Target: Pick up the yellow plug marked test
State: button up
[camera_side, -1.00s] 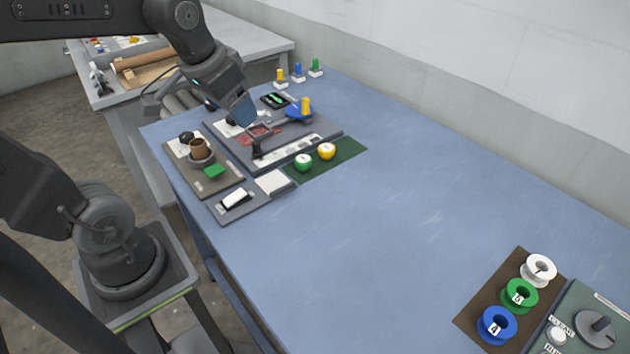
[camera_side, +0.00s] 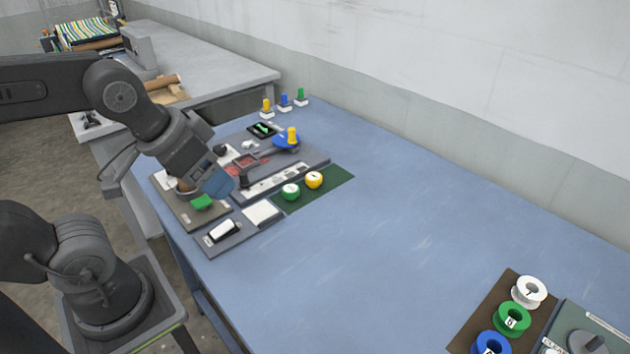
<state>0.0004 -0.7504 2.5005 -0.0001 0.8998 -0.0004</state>
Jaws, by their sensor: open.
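A yellow plug (camera_side: 266,105) stands upright on a small white base at the far end of the blue table, left of a blue plug (camera_side: 285,101) and a green plug (camera_side: 301,96) on similar bases. Any marking on it is too small to read. Another yellow upright piece (camera_side: 292,134) stands on a blue part of the grey plate.
The grey plate (camera_side: 318,160) carries several fixtures. A green ball (camera_side: 290,191) and a yellow ball (camera_side: 314,180) lie on a dark green mat (camera_side: 338,178). Several spools (camera_side: 512,319) stand at lower right. The table's middle is clear.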

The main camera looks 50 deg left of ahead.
jog(key=shift+o, duration=0.5)
jog(key=m+g+y, duration=0.2)
jog(key=m+g, duration=0.4)
jog(key=m, duration=1.3)
send_over(314, 176)
jog(key=f, duration=1.7)
jog(key=shift+d+f, duration=0.1)
jog(key=shift+d, duration=0.15)
jog(key=shift+a+f, duration=0.15)
jog(key=shift+f, duration=1.35)
jog(key=shift+a+f, duration=0.1)
jog(key=shift+f, duration=1.4)
